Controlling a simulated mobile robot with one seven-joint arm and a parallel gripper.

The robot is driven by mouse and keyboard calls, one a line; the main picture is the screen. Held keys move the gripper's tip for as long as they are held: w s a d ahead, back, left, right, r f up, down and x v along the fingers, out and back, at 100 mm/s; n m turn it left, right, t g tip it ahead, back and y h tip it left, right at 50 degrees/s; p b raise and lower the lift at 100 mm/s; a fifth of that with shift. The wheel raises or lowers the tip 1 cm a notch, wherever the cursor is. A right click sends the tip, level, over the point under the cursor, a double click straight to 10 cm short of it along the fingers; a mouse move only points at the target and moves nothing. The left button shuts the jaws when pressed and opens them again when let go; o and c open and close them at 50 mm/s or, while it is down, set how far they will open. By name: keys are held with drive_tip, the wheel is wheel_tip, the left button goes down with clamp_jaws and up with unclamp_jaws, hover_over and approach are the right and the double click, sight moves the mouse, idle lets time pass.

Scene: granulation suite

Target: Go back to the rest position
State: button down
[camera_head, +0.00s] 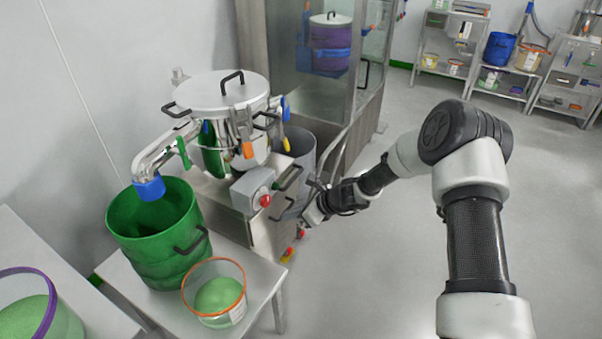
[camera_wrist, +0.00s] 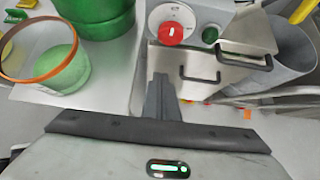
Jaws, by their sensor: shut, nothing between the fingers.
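My gripper (camera_wrist: 160,100) is shut and empty. In the wrist view its closed fingers point at the steel cabinet front, below the red knob (camera_wrist: 171,33) and beside the two black handles. In the head view my gripper (camera_head: 310,212) is at the end of my arm, just right of the machine's control box (camera_head: 252,190). No contact with the cabinet can be made out.
A green drum (camera_head: 155,235) and an orange-rimmed clear tub (camera_head: 215,295) of green powder stand on a steel table left of my gripper. A grey bin (camera_head: 303,150) is close behind it. Shelves (camera_head: 500,70) stand far back. The floor at right is clear.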

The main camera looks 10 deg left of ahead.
drive_tip(key=s+d+r+n+h, duration=0.1)
drive_tip(key=s+d+r+n, duration=0.25)
drive_tip(key=r, duration=0.45)
drive_tip(key=s+d+r+n, duration=0.2)
drive_tip(key=r+n, duration=0.2)
drive_tip(key=r, duration=0.4)
drive_tip(key=s+d+r+n+h, duration=0.1)
drive_tip(key=s+d+r+n, duration=0.2)
drive_tip(key=r, duration=0.4)
drive_tip(key=s+d+r+n+t+h, duration=0.1)
drive_tip(key=s+d+r+n+h, duration=0.2)
drive_tip(key=s+d+r+n, duration=0.55)
drive_tip(key=s+d+r+n+t+h, duration=0.1)
drive_tip(key=s+d+r+n+h, duration=0.3)
drive_tip(key=s+d, duration=0.85)
wheel_tip(320, 180, up, 23)
drive_tip(key=s+a+m+p, duration=0.1)
drive_tip(key=s+p, duration=0.1)
drive_tip(key=p, duration=2.1)
drive_tip(key=shift+s+a+r, duration=0.15)
drive_tip(key=shift+s+r, duration=0.05)
drive_tip(key=shift+s, duration=0.05)
